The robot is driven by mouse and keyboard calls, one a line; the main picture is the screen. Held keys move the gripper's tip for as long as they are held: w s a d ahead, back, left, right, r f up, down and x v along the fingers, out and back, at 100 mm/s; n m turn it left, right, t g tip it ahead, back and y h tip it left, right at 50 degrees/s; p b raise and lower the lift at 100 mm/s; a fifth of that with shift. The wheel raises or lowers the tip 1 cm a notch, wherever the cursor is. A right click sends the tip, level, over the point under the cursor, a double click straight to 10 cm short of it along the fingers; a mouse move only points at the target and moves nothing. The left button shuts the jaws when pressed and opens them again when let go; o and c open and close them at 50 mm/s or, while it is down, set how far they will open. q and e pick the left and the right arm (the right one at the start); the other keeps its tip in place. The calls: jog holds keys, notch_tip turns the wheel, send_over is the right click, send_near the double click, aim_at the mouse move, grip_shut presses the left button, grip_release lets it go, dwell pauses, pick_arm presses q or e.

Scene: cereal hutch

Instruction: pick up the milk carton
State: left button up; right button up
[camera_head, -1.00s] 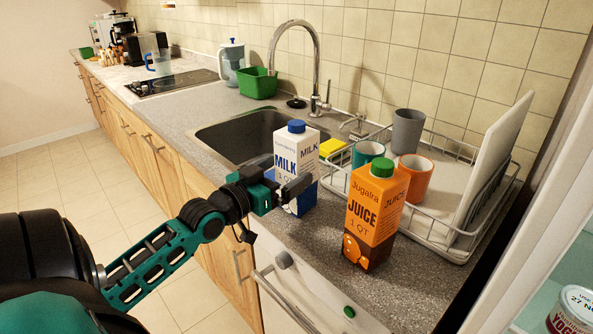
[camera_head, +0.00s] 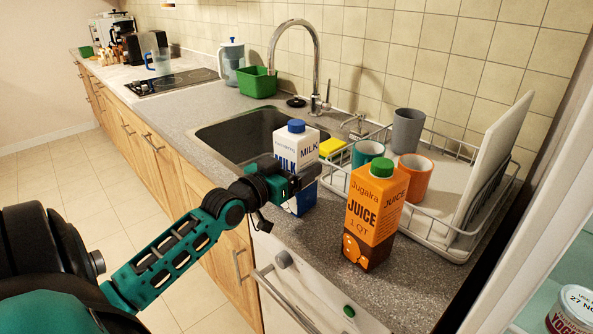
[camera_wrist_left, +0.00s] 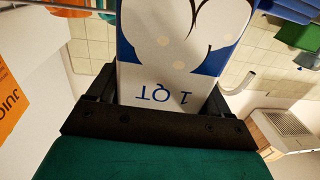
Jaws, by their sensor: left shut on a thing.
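The milk carton (camera_head: 299,150) is white and blue with a blue cap, and stands upright on the counter in front of the sink. My left gripper (camera_head: 296,181) reaches it from the left and is shut on its lower half. In the left wrist view the carton (camera_wrist_left: 185,45) fills the space between the two dark fingers of the gripper (camera_wrist_left: 160,95), with "1 QT" upside down. The gripper covers part of the carton's front in the head view. My right gripper does not show.
An orange juice carton (camera_head: 374,215) with a green cap stands close to the right. A dish rack (camera_head: 455,235) with mugs and a white board is behind it. The sink (camera_head: 235,135) and tall faucet (camera_head: 318,65) lie behind the milk. A yogurt tub (camera_head: 575,310) is at lower right.

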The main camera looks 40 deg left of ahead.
pick_arm(q)
jog(key=c, duration=1.2)
jog(key=shift+r, duration=0.25)
jog(key=shift+r, duration=0.1)
jog(key=shift+r, duration=0.6)
notch_tip(320, 180, up, 18)
jog(key=p, duration=0.1)
jog(key=shift+r+p, duration=0.25)
jog(key=shift+p, duration=0.05)
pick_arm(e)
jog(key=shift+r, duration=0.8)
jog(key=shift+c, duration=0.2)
